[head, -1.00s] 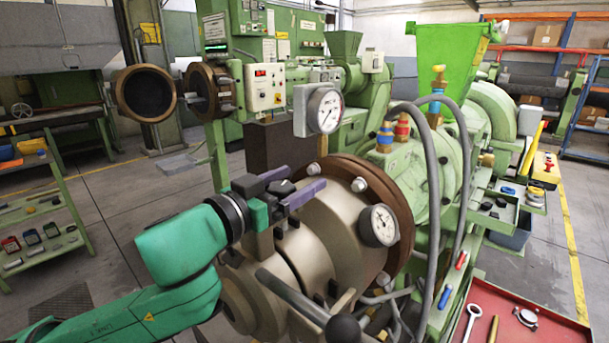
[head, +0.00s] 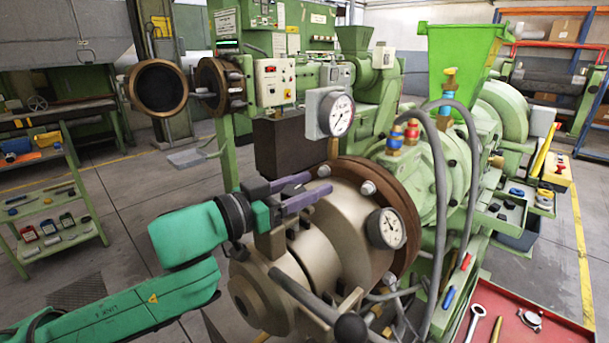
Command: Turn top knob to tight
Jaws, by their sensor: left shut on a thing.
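My left gripper (head: 316,183) comes in from the left on a green arm. Its two purple fingers reach over the top of the beige extruder head (head: 338,220). They are shut on the top knob, a small dark piece mostly hidden between and behind the fingers, so its turn angle cannot be read. Two bolt heads show on the brown flange (head: 400,203) just beyond the fingertips. My right gripper does not show.
A dial gauge (head: 386,228) sits on the head, and a larger one (head: 337,113) stands behind. A lever with a black ball (head: 350,328) sticks out in front. Grey hoses (head: 441,190) arch at the right. A red tray (head: 502,334) with tools lies lower right.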

